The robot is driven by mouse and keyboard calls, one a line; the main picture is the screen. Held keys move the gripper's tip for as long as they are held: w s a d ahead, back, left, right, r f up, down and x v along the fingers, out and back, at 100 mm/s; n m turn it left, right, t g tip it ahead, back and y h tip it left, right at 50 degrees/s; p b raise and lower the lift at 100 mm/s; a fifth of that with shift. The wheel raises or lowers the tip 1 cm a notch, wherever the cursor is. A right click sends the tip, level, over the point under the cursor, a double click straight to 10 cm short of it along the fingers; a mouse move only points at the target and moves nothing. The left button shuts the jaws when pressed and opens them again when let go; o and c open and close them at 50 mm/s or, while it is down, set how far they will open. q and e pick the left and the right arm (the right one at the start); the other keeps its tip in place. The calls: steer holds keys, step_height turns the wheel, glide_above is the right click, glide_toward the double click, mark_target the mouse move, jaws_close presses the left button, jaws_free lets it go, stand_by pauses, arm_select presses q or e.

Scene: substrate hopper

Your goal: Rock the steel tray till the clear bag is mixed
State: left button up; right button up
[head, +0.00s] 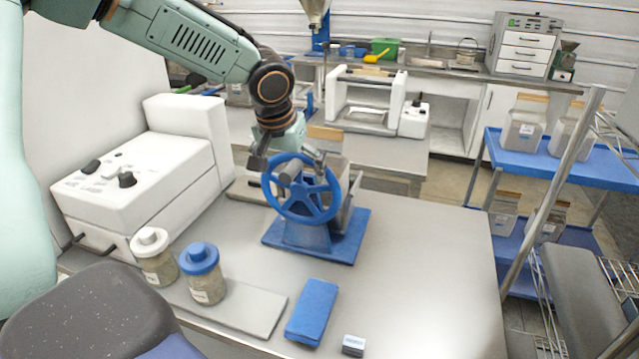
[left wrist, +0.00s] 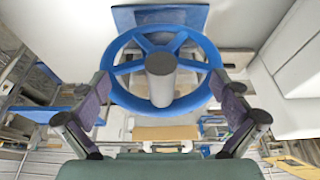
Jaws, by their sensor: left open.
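My left gripper (head: 289,163) is open at the blue handwheel (head: 270,190), with its fingers apart at the wheel's upper part. In the left wrist view, the fingers of my left gripper (left wrist: 160,84) stand either side of the wheel rim (left wrist: 118,88), with the wheel's grey knob (left wrist: 160,78) between them; I cannot tell if they touch it. The wheel is on a metal device with a blue base (head: 345,240). Clear bags (head: 523,130) with pale contents stand on the blue cart at right. I cannot make out a steel tray for certain. My right gripper is out of view.
A white control box (head: 140,190) stands left of the wheel. Two jars, one white-lidded (head: 155,262) and one blue-lidded (head: 205,280), stand in front. A blue pad (head: 312,312) and small box (head: 353,345) lie near the front edge. The bench (head: 430,270) is clear at right.

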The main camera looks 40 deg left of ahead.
arm_select(q)
steer(key=shift+r+p, duration=2.9)
steer(key=shift+r, duration=1.2)
steer(key=shift+f, duration=0.2)
step_height(320, 180, down, 8)
steer(key=b, duration=0.6)
steer(key=shift+f, duration=0.1)
steer(key=shift+s+a+r, duration=0.1)
steer(key=shift+a+r, duration=0.05)
steer(key=shift+r, duration=0.05)
